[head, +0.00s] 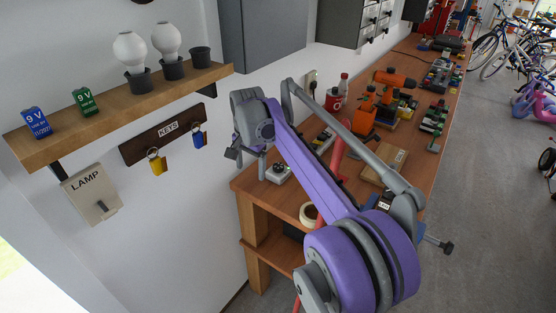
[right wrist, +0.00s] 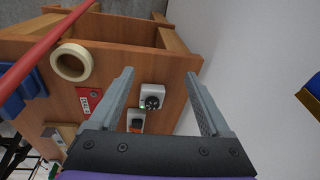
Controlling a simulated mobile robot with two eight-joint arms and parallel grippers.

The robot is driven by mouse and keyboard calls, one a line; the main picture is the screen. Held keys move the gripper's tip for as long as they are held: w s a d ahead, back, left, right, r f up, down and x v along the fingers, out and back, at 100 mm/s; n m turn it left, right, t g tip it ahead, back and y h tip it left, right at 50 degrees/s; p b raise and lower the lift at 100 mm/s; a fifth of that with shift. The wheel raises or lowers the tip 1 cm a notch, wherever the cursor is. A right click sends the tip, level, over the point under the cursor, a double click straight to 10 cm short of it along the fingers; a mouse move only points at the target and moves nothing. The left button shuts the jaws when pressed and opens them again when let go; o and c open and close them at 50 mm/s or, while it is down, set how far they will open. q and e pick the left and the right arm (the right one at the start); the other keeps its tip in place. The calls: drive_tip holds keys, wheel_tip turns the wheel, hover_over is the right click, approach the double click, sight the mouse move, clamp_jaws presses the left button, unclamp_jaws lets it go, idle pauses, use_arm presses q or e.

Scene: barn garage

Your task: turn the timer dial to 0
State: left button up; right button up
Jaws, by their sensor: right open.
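The timer is probably the small pale box with a round black dial (right wrist: 152,97) near the corner of the wooden workbench, in the right wrist view. A small green spot shows at the dial's lower left; its setting is too small to read. A small grey box with a knob (head: 278,173) at the bench's near corner in the head view appears to be the same thing. My right gripper (right wrist: 161,73) is open and empty. In the right wrist view the box appears between its fingers, with no clear contact. In the head view this gripper (head: 248,157) is above and left of the box. My left gripper is not in view.
A pale box with an orange-red switch (right wrist: 137,120) sits beside the dial box. A tape roll (right wrist: 72,62) and a red rod (right wrist: 40,45) are nearby. A wall shelf (head: 120,105), key rack (head: 165,135) and lamp switch (head: 92,194) are left. Tools crowd the bench (head: 262,189).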

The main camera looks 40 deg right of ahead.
drive_tip(key=w+d+m+g+p, duration=0.1)
drive_tip(key=w+d+m, duration=0.35)
drive_tip(key=d, duration=0.35)
drive_tip(key=w+d+m+g+p, duration=0.1)
drive_tip(key=w+d+m, duration=0.2)
drive_tip(key=d+m, duration=0.35)
drive_tip(key=shift+n+y, duration=0.4)
drive_tip(key=shift+n, duration=0.5)
drive_tip(key=f, duration=0.3)
drive_tip(key=d+f+b, duration=0.1)
drive_tip(key=f, duration=0.6)
drive_tip(key=shift+s+d+b, duration=0.25)
drive_tip(key=shift+d+b, duration=0.05)
drive_tip(key=shift+b, duration=0.05)
drive_tip(key=shift+w+f, duration=0.1)
drive_tip(key=shift+f, duration=0.75)
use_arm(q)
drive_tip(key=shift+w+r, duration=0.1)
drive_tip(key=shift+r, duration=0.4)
use_arm(e)
clamp_jaws()
